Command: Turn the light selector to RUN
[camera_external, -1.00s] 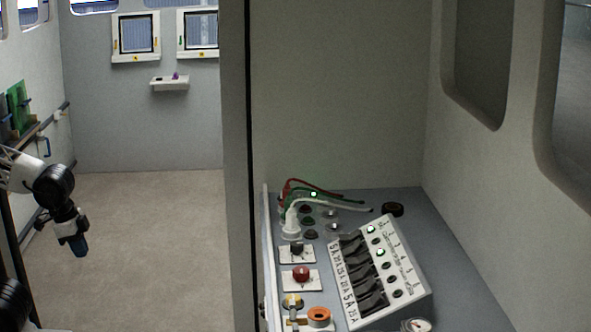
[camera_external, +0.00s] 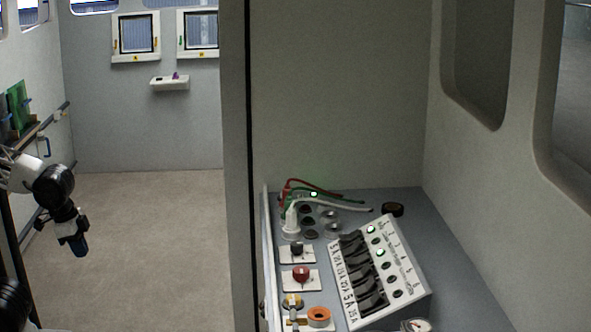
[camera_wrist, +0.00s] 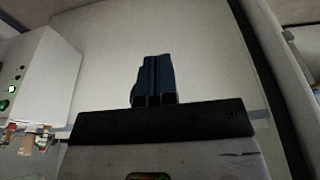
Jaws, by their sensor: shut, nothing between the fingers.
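My gripper (camera_external: 81,246) hangs at the left of the outside view, well apart from the console. Its dark blue fingers (camera_wrist: 153,80) are together and empty in the wrist view. On the console, a black knob (camera_external: 297,248) and a red knob (camera_external: 301,273) sit on white plates. I cannot tell which control is the light selector, and no RUN mark can be read. In the wrist view, a white box (camera_wrist: 45,75) at the left carries a lit green lamp (camera_wrist: 12,89) and small controls; its labels cannot be read.
A sloped breaker panel (camera_external: 385,270) with black switches and green lamps stands on the console. Red, green and white cables (camera_external: 335,203) run behind the knobs. A tall partition edge (camera_external: 240,170) stands between my arm and the console. The floor (camera_external: 150,220) there is clear.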

